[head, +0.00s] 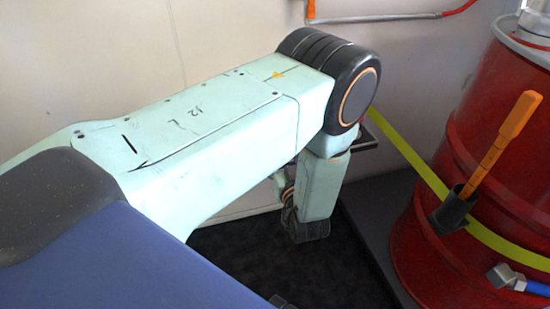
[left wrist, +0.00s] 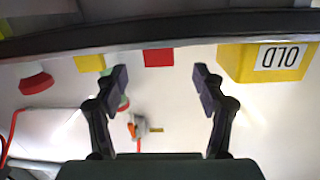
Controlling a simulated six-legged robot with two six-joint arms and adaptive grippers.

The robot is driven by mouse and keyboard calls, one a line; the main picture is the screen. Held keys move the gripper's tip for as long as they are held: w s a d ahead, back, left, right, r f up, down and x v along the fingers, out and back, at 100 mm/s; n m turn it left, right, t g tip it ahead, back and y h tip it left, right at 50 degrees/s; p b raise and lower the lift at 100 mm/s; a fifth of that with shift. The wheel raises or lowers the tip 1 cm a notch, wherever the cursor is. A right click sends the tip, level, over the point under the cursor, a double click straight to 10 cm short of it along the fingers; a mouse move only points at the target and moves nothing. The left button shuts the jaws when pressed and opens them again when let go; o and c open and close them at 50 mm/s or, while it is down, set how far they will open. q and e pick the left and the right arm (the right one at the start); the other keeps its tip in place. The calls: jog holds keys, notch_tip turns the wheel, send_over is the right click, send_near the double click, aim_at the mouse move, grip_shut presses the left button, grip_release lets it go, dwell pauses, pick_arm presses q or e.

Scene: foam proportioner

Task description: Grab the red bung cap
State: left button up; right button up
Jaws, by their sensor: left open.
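In the left wrist view a red, rounded, cap-like piece (left wrist: 36,82) shows at the left, and a small red block-like piece (left wrist: 158,57) shows at the top middle. I cannot tell for certain which is the bung cap. My left gripper (left wrist: 161,76) is open, with its two dark fingers apart and nothing between their tips. The red block-like piece appears beyond the gap; the rounded red piece lies well left of the fingers. In the head view my left arm reaches in from the left and its gripper (head: 306,226) hangs down, partly hidden. My right gripper is not seen.
A red drum (head: 480,150) stands at the right with a yellow strap (head: 415,160), an orange-handled tool (head: 505,140) in a dark holder and a blue-handled tool (head: 525,284). The left wrist view shows a yellow box (left wrist: 235,63) marked OLD and a smaller yellow piece (left wrist: 90,63).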

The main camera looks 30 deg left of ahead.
pick_arm(q)
jog(key=shift+w+a+r+n+y+b, duration=0.25)
jog(key=shift+w+a+n+y+b, duration=0.2)
jog(key=shift+w+b, duration=0.15)
jog(key=shift+w+a+r+n+y+b, duration=0.25)
jog(key=shift+w+a+n+y+b, duration=0.2)
jog(key=shift+w, duration=0.15)
jog(key=b+x, duration=0.2)
jog(key=x, duration=0.2)
jog(key=shift+f, duration=0.1)
jog(key=shift+w+a+b, duration=0.3)
jog(key=shift+w+a, duration=0.15)
jog(key=shift+w, duration=0.05)
jog(key=shift+c, duration=0.3)
jog(key=c, duration=1.2)
